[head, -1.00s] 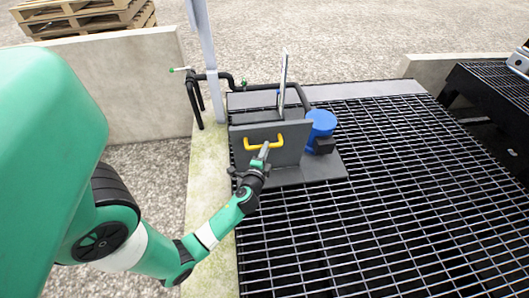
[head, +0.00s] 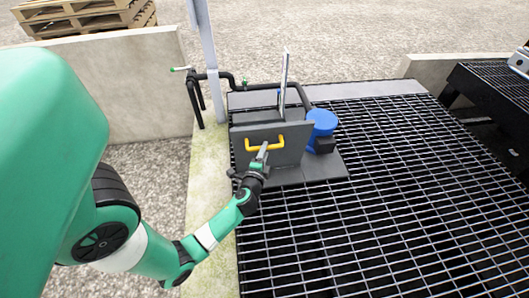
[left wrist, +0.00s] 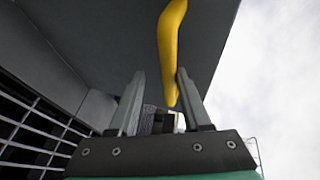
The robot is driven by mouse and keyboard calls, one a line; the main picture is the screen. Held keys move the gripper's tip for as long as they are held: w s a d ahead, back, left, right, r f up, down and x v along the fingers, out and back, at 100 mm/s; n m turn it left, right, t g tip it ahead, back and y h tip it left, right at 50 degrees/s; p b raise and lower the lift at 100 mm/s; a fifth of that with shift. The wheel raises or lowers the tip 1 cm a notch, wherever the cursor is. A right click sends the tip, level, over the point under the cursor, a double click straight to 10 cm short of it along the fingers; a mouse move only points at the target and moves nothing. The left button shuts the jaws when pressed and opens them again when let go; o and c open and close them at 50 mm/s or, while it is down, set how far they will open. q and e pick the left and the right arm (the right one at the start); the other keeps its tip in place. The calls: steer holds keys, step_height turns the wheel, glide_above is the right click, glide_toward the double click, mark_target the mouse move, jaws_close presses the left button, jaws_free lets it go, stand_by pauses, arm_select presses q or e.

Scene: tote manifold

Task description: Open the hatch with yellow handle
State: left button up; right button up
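The hatch (head: 290,155) is a dark grey upright panel on the front of a box at the grating's far left corner. Its yellow handle (head: 266,148) is a U-shaped bar on the panel's face. My left gripper (head: 263,149) is at the middle of the handle. In the left wrist view, the two fingers of my left gripper (left wrist: 158,88) stand apart. The yellow handle (left wrist: 171,45) reaches down between them, closer to the right finger; I cannot tell whether it touches. The hatch's dark surface (left wrist: 110,35) lies behind. My right gripper is not in view.
A blue round part (head: 321,122) is right of the hatch, and a thin upright plate (head: 284,80) rises behind it. Black pipes and a grey post (head: 204,60) stand at the left. The metal grating (head: 390,200) on the right is mostly clear.

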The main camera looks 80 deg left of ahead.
arm_select(q)
steer(key=shift+d+r, duration=0.1)
steer(key=p+v, duration=0.1)
steer(key=v, duration=1)
steer(key=shift+s+d+p, duration=0.15)
steer(key=shift+d+p, duration=0.05)
steer(key=shift+p, duration=0.15)
